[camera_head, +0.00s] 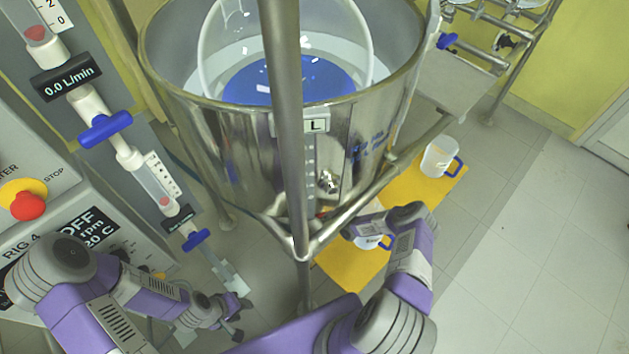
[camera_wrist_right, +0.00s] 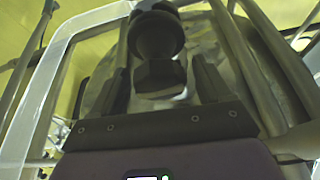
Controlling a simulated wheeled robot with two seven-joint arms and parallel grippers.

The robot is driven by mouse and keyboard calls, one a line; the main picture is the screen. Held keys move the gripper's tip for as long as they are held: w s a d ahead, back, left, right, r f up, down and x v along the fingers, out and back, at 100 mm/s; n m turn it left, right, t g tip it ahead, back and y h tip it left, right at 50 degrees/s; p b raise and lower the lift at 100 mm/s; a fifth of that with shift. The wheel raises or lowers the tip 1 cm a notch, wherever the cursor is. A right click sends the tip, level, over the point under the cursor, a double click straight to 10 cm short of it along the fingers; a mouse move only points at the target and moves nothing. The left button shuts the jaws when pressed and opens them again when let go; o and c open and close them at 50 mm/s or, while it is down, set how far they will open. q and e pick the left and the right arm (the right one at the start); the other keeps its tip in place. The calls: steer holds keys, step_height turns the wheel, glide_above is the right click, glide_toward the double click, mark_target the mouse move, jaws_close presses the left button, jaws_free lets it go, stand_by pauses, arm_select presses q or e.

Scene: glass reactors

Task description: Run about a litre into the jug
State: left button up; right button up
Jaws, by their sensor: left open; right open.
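Two white jugs with blue handles stand on a yellow mat (camera_head: 352,272). One jug (camera_head: 439,157) is in the open at the mat's far end. The other jug (camera_head: 368,240) is partly hidden by my right arm, below the steel vessel (camera_head: 250,150). The vessel surrounds a glass reactor with blue liquid (camera_head: 300,80). My right gripper (camera_wrist_right: 160,75) is open in the right wrist view, its fingers on either side of a dark knob-like fitting (camera_wrist_right: 157,45); contact is unclear. My left gripper (camera_head: 236,314) is open and empty, low at the left near the floor.
A steel post (camera_head: 284,120) crosses in front of the vessel. Control box RIG 4 (camera_head: 60,215) with a red stop button (camera_head: 28,206) and flow meters with blue taps (camera_head: 105,128) stand at the left. A pipe frame (camera_head: 490,60) stands at the back right. The right floor is clear.

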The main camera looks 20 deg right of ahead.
steer(key=shift+c, duration=0.4)
steer(key=c, duration=0.9)
steer(key=n+g+y, duration=0.1)
steer(key=n+y, duration=0.1)
steer(key=n, duration=0.2)
steer(key=n+y, duration=0.1)
steer(key=n, duration=0.3)
steer(key=shift+g+y, duration=0.4)
steer(key=o, duration=1)
steer(key=shift+s+f, duration=0.1)
steer(key=p+v, duration=0.1)
steer(key=v, duration=0.6)
steer(key=shift+s+d, duration=0.1)
steer(key=shift+s, duration=0.05)
